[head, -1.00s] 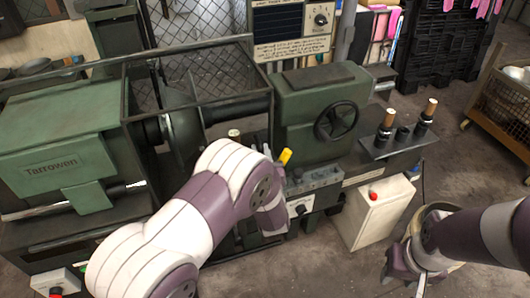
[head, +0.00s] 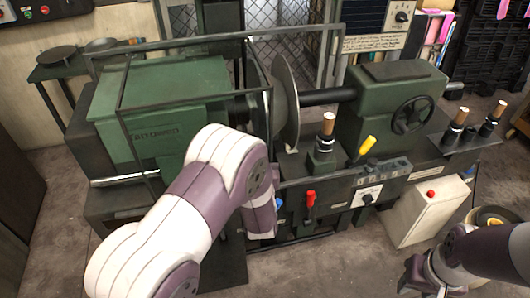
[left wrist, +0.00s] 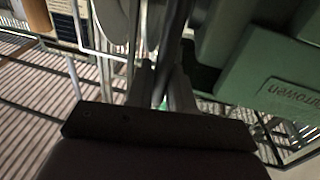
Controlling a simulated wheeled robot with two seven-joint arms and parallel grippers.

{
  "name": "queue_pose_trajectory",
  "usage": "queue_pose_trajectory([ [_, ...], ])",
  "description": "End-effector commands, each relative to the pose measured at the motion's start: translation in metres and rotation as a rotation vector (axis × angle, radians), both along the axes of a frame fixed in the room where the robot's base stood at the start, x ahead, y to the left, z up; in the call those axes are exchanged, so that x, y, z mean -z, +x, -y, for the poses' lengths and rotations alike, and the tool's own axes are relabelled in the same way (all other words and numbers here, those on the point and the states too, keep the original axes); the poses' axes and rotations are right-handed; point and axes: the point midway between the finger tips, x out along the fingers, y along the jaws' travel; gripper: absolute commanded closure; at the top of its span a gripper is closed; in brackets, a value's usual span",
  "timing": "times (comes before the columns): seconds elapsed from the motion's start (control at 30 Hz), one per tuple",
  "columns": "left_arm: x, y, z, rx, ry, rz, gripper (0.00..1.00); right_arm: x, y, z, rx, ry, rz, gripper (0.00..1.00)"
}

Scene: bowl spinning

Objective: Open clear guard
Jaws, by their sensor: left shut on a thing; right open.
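The clear guard (head: 192,99), a dark frame with see-through panels, stands around the green headstock of the spinning machine. The round metal disc (head: 287,104) shows to the right of the guard's right edge. My left arm reaches across the front of the machine in the head view, and its fingertips are hidden there. In the left wrist view my left gripper (left wrist: 163,92) is shut on a dark bar (left wrist: 172,45), which looks like part of the guard. My right gripper (head: 414,278) is open at the lower right, low over the floor and away from the guard.
The green tailstock (head: 397,105) with a black handwheel stands at the right. A yellow-handled lever (head: 367,146), a red lever (head: 310,198) and a wooden-topped tool (head: 327,128) stand in front. A white box (head: 428,212) with a red button is at the lower right. Floor in front is clear.

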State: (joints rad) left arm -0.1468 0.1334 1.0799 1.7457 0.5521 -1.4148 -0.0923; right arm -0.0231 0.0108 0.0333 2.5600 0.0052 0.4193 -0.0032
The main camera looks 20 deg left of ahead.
Motion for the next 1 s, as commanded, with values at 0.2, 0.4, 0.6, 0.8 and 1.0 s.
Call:
queue_pose_trajectory([
  [0.2,0.001,-0.005,-0.007,-0.001,0.001,-0.003,1.0,0.0,0.0,0.0,0.0,0.0,0.0,0.57],
  [0.4,0.001,-0.005,-0.008,-0.001,0.001,-0.001,1.0,0.0,0.0,0.0,0.0,0.0,0.0,0.57],
  [0.6,0.0,-0.005,-0.007,0.0,0.001,-0.002,0.62,0.0,0.0,0.0,0.0,0.0,0.0,0.57],
  [0.8,0.0,-0.005,-0.007,0.0,0.001,0.0,0.62,0.0,0.0,0.0,0.0,0.0,0.0,0.57],
  [1.0,0.001,-0.012,-0.003,0.003,0.001,-0.003,0.62,0.002,0.0,0.0,0.0,0.0,0.0,0.57],
])
